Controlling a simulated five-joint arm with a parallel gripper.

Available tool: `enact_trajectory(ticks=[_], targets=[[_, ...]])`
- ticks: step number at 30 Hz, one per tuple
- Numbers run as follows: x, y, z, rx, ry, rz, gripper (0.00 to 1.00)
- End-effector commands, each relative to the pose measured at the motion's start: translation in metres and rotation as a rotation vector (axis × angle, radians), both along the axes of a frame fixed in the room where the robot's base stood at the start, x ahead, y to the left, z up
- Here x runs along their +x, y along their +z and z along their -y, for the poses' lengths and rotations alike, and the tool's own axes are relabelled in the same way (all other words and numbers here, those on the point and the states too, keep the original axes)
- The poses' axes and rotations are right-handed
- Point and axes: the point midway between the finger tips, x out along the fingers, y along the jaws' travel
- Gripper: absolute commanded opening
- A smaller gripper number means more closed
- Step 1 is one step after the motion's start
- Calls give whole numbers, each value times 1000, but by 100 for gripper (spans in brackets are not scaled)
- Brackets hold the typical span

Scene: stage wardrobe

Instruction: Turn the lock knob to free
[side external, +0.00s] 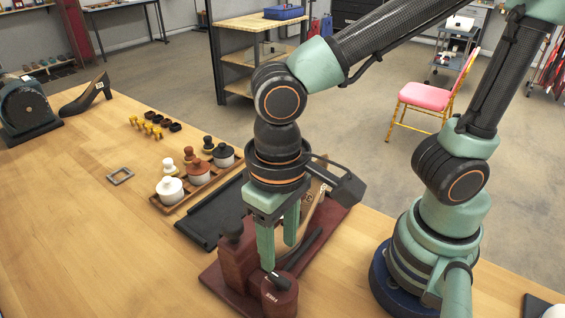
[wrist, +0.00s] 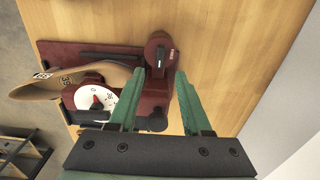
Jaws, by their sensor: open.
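The lock knob (side external: 279,296) is a dark red round drum with a black bar across its top and a small light label on its side, at the near end of a dark red machine. In the wrist view the knob (wrist: 158,42) lies just beyond the fingertips, its black bar running roughly along the view. My gripper (side external: 278,254) points down, open, with its two green fingers close above the knob. In the wrist view my gripper (wrist: 158,74) has a wide, empty gap between the fingertips. I cannot tell whether a finger touches the knob.
The machine's red base (side external: 215,284) carries a tan shoe form (wrist: 60,82) and a white dial (wrist: 93,100) with a red pointer. A black tray (side external: 208,222) and a wooden rack (side external: 185,201) of lidded pots stand beyond.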

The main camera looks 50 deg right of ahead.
Motion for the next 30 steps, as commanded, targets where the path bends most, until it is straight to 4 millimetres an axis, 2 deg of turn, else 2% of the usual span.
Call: enact_trajectory(ticks=[1,6,12,17,25,26,27,29,30], targets=[[-1,-11,1,-6,0,-6,49],[-1,-43,1,-5,0,-4,49],[0,-66,1,-3,0,-3,49],[0,-73,0,-1,0,-1,49],[0,-73,0,1,1,1,49],[0,-73,0,1,1,1,41],[0,-73,0,1,1,1,26],[0,-73,0,1,1,1,3],[0,-73,0,1,1,1,0]])
